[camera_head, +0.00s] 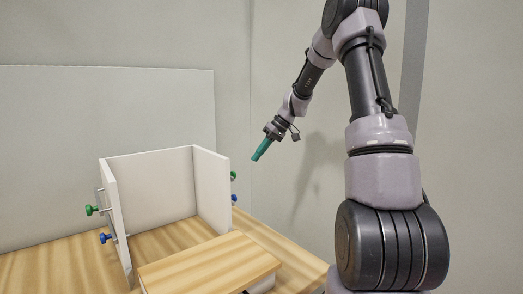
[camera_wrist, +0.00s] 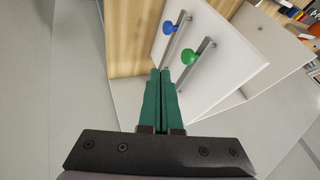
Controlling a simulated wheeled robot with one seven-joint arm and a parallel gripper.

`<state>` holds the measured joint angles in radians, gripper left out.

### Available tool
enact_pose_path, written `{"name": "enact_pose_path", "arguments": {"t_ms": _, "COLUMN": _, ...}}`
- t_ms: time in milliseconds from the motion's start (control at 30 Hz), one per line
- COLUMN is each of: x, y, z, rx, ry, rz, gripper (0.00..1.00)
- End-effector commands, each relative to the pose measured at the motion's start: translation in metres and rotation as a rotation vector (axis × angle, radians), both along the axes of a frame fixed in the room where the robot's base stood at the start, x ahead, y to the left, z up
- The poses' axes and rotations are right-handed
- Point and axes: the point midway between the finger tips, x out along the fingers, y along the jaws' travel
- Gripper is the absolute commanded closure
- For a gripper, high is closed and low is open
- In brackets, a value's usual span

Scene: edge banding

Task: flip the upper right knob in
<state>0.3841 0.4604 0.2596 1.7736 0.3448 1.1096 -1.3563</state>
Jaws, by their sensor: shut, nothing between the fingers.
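The upper right knob is green (camera_head: 233,175) and sits on the outer side of the right white panel (camera_head: 212,190). In the wrist view the green knob (camera_wrist: 191,57) stands out from the panel on a metal rod. My gripper (camera_head: 256,157) is above and to the right of the box in the head view, apart from the knob. Its green fingers (camera_wrist: 160,72) are shut together and empty. In the wrist view their tips appear just left of and below the green knob. A blue knob (camera_wrist: 168,27) is below the green one on the same panel, partly hidden in the head view (camera_head: 234,198).
The left panel (camera_head: 118,225) carries another green knob (camera_head: 90,210) and a blue knob (camera_head: 104,238). A wooden board (camera_head: 210,265) lies in front of the box on the wooden table (camera_head: 40,270). The space right of the right panel looks free.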

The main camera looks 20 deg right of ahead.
Motion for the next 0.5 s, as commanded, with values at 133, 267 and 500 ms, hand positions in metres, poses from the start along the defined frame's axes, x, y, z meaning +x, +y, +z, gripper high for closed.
{"name": "enact_pose_path", "arguments": {"t_ms": 133, "x": 0.005, "y": 0.02, "z": -0.028, "rx": 0.002, "ry": 0.004, "rz": 0.002, "gripper": 1.0}}
{"name": "enact_pose_path", "arguments": {"t_ms": 267, "x": 0.004, "y": 0.037, "z": -0.039, "rx": 0.001, "ry": 0.001, "rz": 0.002, "gripper": 1.0}}
{"name": "enact_pose_path", "arguments": {"t_ms": 500, "x": -0.006, "y": 0.06, "z": -0.04, "rx": 0.0, "ry": -0.001, "rz": -0.001, "gripper": 1.0}}
